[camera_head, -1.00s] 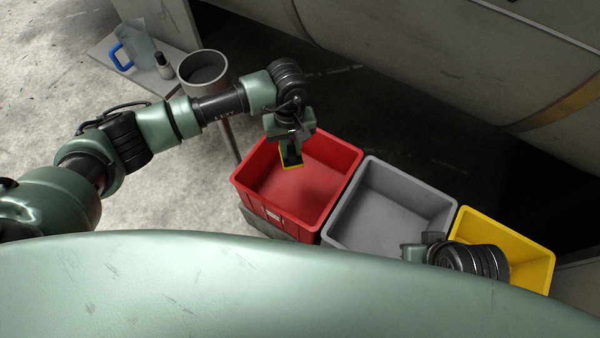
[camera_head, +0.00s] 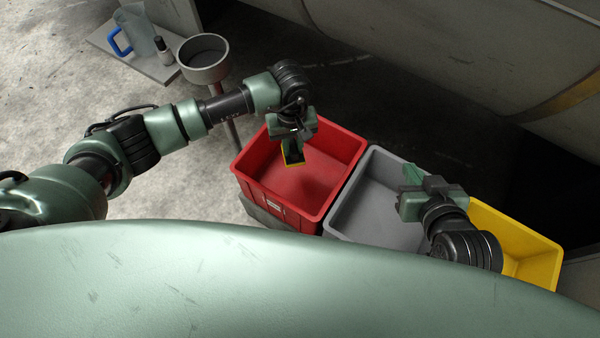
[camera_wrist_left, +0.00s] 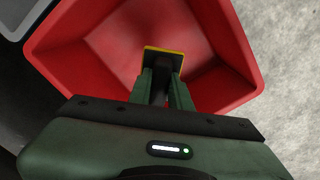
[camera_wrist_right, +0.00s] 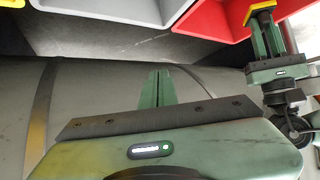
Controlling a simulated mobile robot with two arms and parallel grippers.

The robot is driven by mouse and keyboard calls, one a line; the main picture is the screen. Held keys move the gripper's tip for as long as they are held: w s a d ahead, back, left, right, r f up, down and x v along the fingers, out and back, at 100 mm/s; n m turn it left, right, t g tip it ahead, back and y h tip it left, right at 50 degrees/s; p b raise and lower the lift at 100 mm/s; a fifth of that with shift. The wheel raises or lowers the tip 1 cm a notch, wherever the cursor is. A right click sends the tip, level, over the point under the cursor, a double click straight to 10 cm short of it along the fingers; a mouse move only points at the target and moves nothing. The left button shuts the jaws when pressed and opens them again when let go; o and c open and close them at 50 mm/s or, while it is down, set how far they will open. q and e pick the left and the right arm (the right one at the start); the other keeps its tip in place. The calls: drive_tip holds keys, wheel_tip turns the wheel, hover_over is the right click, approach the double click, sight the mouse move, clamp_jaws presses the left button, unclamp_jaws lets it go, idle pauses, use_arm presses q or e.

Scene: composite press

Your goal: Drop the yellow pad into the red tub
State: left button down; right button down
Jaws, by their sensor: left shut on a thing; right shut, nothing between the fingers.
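The red tub (camera_head: 262,186) stands at the left end of a row of tubs. My left gripper (camera_head: 292,155) is over the red tub, pointing down, shut on the yellow pad (camera_head: 294,164). In the left wrist view the yellow pad (camera_wrist_left: 165,50) shows as a thin yellow edge past the fingertips, with the red tub's inside behind it. The pad's body is mostly hidden by the fingers. My right gripper (camera_head: 412,172) is shut and empty above the grey tub; its closed fingers show in the right wrist view (camera_wrist_right: 156,85).
A grey tub (camera_head: 342,215) stands right of the red one, and a yellow tub (camera_head: 530,262) beyond it. A round grey bowl on a stand (camera_head: 203,60) and a shelf with a blue-handled jug (camera_head: 132,32) and a small bottle (camera_head: 163,50) are at the upper left.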

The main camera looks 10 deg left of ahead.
use_arm(q)
drive_tip(key=shift+f+b, duration=0.3)
drive_tip(key=shift+f, duration=0.3)
use_arm(e)
drive_tip(key=shift+w+a+r+t+y, duration=0.25)
drive_tip(key=shift+w+r+t, duration=0.3)
drive_tip(key=shift+r, duration=0.2)
drive_tip(key=shift+w+a+r+t+y, duration=0.15)
drive_tip(key=shift+w+a+r+t, duration=0.1)
drive_tip(key=shift+w+r+t, duration=0.3)
drive_tip(key=shift+r, duration=0.15)
use_arm(q)
drive_tip(key=c, duration=1.2)
unclamp_jaws()
drive_tip(key=shift+r, duration=0.1)
drive_tip(key=shift+r, duration=0.35)
wheel_tip(320, 180, up, 7)
drive_tip(key=shift+f+p, duration=0.1)
drive_tip(key=shift+p, duration=0.85)
use_arm(e)
drive_tip(key=s+d+f+g+h, duration=0.1)
drive_tip(key=s+d+f+g, duration=0.1)
drive_tip(key=s+f+g, duration=0.3)
drive_tip(key=shift+s+d+f+h, duration=0.35)
drive_tip(key=shift+s+f, duration=0.3)
drive_tip(key=shift+s, duration=0.15)
